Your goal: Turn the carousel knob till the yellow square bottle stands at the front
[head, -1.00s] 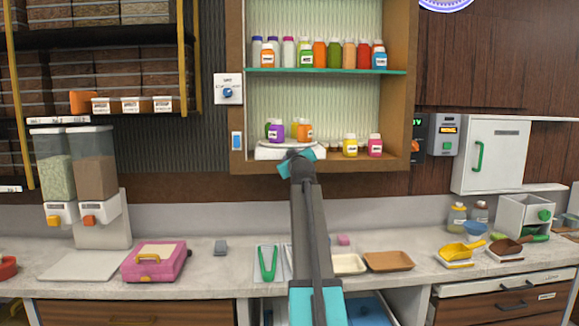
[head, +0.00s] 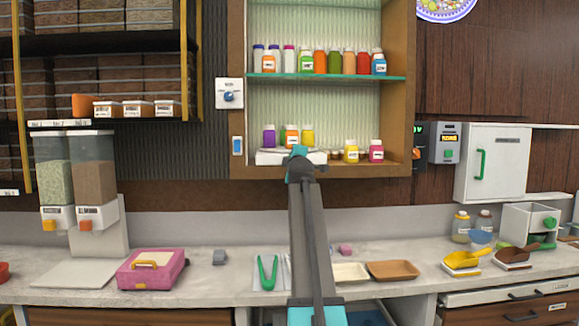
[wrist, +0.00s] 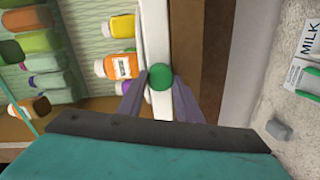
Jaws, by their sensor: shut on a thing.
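The carousel (head: 262,157) is a low white turntable on the cabinet's lower shelf. On it stand a purple bottle (head: 269,136) at left, an orange bottle (head: 291,135) near the middle and a yellow bottle (head: 307,138) at right. In the wrist view the orange bottle (wrist: 122,66) is nearest the knob, with the yellow bottle (wrist: 122,26) to one side and the purple bottle (wrist: 133,88) partly hidden by a finger. The round green knob (wrist: 161,76) is on the carousel's white front. My gripper (wrist: 160,84) is shut on the knob, its fingers either side.
A yellow bottle (head: 351,151) and a pink bottle (head: 376,151) stand right of the carousel on the same shelf. Several bottles line the teal upper shelf (head: 325,76). The cabinet's wooden side (head: 398,95) bounds the right. Counter items lie below.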

